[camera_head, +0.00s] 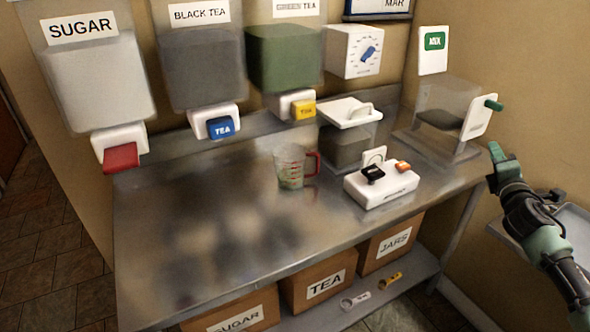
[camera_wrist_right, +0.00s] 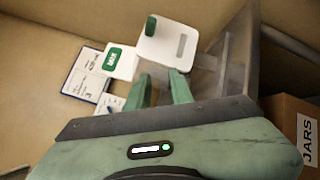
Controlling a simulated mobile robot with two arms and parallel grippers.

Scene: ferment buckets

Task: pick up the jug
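The jug (camera_head: 291,170) is a clear measuring jug with red markings and a red handle on its right side. It stands upright on the steel table (camera_head: 190,250), near the middle. My right gripper (camera_head: 497,152) is off the table's right end, well to the right of the jug and apart from it. In the right wrist view my right gripper (camera_wrist_right: 161,80) has its two green fingers apart with nothing between them. The jug does not show in that view. My left gripper is not in view.
Sugar (camera_head: 97,80), black tea (camera_head: 203,68) and green tea (camera_head: 285,57) dispensers hang along the wall. A lidded container (camera_head: 349,146) and a white device (camera_head: 382,187) stand right of the jug. The mix machine (camera_head: 450,117) is farther right. Boxes (camera_head: 318,288) sit below. The table's left is clear.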

